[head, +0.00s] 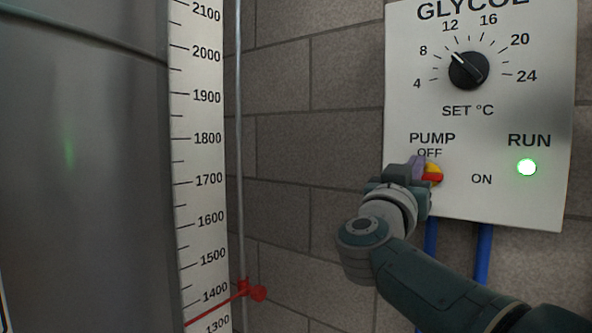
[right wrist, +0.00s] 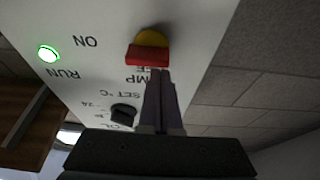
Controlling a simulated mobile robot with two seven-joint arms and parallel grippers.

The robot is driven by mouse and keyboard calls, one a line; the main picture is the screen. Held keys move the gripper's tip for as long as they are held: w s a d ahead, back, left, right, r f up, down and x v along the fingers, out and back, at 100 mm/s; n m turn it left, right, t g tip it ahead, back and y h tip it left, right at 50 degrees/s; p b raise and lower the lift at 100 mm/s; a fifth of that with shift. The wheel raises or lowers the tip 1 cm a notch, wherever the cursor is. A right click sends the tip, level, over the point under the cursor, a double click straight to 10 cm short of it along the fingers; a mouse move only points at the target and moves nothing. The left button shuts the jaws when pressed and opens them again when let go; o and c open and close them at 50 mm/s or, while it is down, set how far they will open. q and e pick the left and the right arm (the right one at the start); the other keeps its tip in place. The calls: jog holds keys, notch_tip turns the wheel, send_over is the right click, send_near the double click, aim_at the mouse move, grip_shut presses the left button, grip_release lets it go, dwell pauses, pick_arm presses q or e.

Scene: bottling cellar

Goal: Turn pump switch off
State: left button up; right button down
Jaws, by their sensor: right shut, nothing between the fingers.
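The pump switch (head: 433,176) is a red handle on a yellow disc, low on the white glycol panel. It also shows in the right wrist view (right wrist: 148,54). Its red handle lies roughly level, along the direction of the ON label; OFF is printed above it. The green RUN light (head: 527,167) is lit. My right gripper (head: 419,167) is shut and empty, at the left side of the switch, covering part of it. In the right wrist view its fingertips (right wrist: 160,73) are right by the red handle; I cannot tell whether they touch. My left gripper is not in view.
The panel (head: 550,205) also bears a black temperature dial (head: 468,70) above the switch. Blue pipes (head: 483,255) run below it on the block wall. A steel tank (head: 80,180) with a level scale (head: 200,150) and red pointer (head: 256,292) stands at left.

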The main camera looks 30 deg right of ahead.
jog(key=shift+f, duration=0.3)
jog(key=shift+n+t+p, duration=0.4)
jog(key=shift+p, duration=0.15)
jog(key=shift+w+n+y+p, duration=0.1)
jog(key=shift+n+y+p, duration=0.2)
jog(key=shift+n+p, duration=0.2)
